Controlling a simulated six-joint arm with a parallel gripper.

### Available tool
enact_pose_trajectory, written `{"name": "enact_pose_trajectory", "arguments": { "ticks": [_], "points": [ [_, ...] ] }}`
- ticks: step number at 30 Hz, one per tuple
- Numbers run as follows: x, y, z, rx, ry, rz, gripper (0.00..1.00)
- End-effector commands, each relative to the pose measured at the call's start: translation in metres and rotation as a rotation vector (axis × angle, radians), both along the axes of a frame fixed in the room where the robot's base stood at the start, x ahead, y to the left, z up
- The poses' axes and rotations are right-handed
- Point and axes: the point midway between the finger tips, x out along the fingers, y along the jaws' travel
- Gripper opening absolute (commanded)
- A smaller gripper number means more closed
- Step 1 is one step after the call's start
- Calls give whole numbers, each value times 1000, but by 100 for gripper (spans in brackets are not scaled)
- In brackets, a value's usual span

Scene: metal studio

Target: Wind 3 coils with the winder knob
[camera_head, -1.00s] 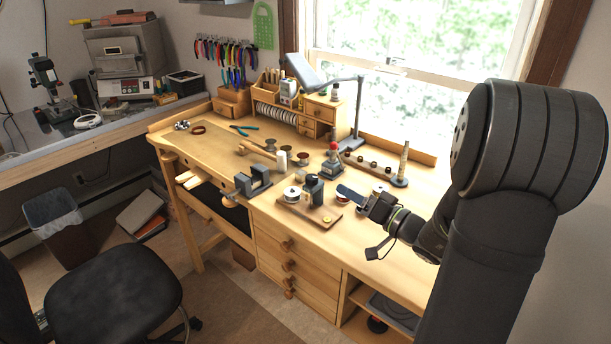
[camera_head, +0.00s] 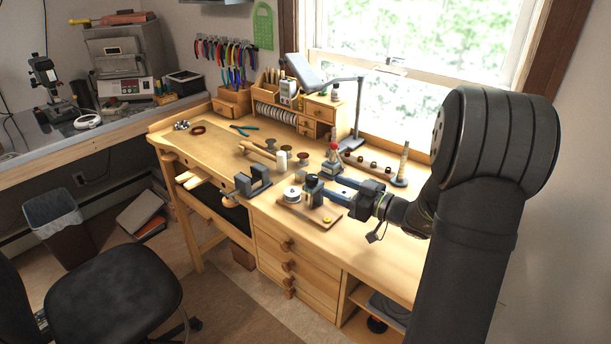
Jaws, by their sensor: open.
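A dark grey U-shaped bracket (camera_head: 255,181), which looks like the winder, stands near the bench's front edge. A small round wooden knob (camera_head: 228,199) shows just in front and left of it; I cannot tell whether the two are joined. My gripper (camera_head: 326,190) is open, its two blue-grey fingers pointing left over the bench, well to the right of the bracket. The fingertips are close to a dark bottle-like piece (camera_head: 313,188) on a small wooden board (camera_head: 297,212). I cannot tell whether they touch it. No coil shows clearly on the bracket.
A white spool (camera_head: 292,194) sits on the board, left of the fingertips. A desk lamp (camera_head: 345,105) stands further back. The bench's left part (camera_head: 215,150) is mostly clear.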

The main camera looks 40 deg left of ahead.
Motion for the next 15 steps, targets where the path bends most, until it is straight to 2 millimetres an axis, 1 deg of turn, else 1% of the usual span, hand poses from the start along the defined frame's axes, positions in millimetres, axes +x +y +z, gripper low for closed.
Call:
{"name": "enact_pose_trajectory", "arguments": {
  "ticks": [1, 9, 12, 15],
  "points": [
    [-3, 12, 0, 1, 1, 5, 52],
    [-7, 67, 0, 0, 1, 3, 52],
    [-9, 82, 0, 0, 0, 2, 52],
    [-9, 92, 0, 1, 1, 1, 52]
  ]
}}
